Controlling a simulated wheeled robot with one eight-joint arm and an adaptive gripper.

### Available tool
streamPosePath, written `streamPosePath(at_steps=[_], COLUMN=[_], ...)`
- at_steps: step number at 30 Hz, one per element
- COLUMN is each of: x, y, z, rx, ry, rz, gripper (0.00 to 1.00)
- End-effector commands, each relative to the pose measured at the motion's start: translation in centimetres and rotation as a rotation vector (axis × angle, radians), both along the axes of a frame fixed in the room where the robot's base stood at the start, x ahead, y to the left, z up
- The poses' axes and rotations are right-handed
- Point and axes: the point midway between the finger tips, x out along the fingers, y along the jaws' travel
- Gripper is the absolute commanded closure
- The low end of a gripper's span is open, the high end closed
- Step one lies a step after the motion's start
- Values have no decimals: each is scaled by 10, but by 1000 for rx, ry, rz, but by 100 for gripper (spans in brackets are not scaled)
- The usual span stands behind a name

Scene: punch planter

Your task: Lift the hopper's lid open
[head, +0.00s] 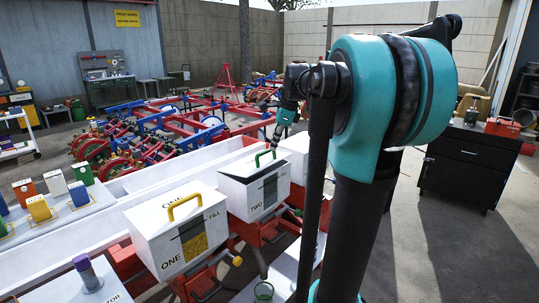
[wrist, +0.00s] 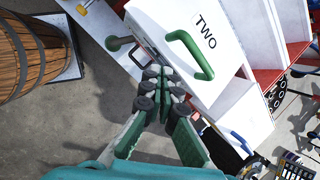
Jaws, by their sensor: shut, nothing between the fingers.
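My gripper (wrist: 163,76) is shut and empty, by the hopper's edge. In the head view my gripper (head: 277,138) is just above and behind the green handle; its tips are small and partly unclear. Another white hopper, marked ONE (head: 166,240), has a yellow handle (head: 184,206) and its lid looks shut.
A third white hopper (head: 296,146) stands behind TWO, partly hidden by my arm. Several coloured containers (head: 40,208) stand on a white table at left. A red and blue frame (head: 160,120) fills the back. A wooden barrel (wrist: 28,58) stands left in the wrist view.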

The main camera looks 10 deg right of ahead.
Motion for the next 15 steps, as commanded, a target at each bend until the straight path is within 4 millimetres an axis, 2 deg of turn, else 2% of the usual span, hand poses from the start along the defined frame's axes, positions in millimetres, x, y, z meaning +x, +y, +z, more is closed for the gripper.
streamPosePath(at_steps=[3, 6, 10, 15], x=[14, 22, 29, 34], y=[-11, -17, -23, -24], z=[11, 17, 23, 20], rx=[108, 186, 249, 276], ry=[39, 69, 95, 106], rz=[-257, -431, -572, -628], gripper=[100, 100, 100, 100])
